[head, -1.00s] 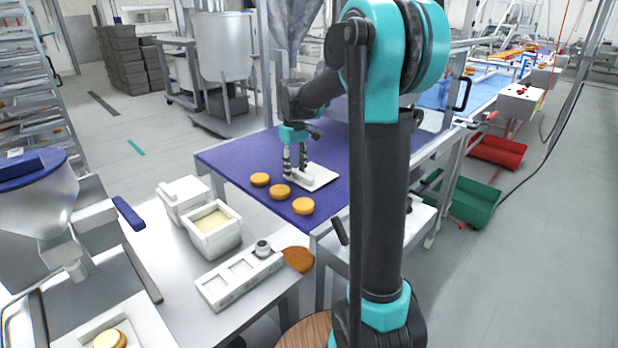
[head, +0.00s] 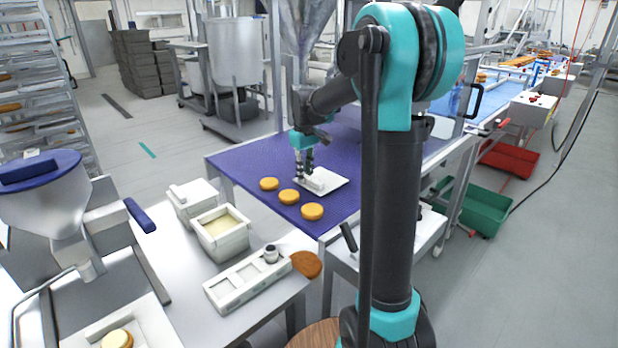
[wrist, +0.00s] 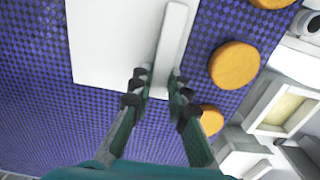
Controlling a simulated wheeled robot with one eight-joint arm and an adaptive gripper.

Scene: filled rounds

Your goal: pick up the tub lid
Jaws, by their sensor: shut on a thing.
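The tub lid (head: 338,184) is a flat white square plate with a raised bar handle. It lies on the blue belt table (head: 245,160), and its plate also shows in the wrist view (wrist: 105,45). My gripper (head: 304,177) points down at the lid. In the wrist view its fingertips (wrist: 156,84) are on either side of the near end of the handle (wrist: 170,45), shut on it. I see no clear gap under the lid. An open white tub (head: 221,232) with pale contents stands on the steel table to the left.
Several round golden cakes lie near the lid, one close to the gripper (head: 289,196). A closed white tub (head: 192,203) stands behind the open one. A white tray with square recesses (head: 240,285) is in front.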

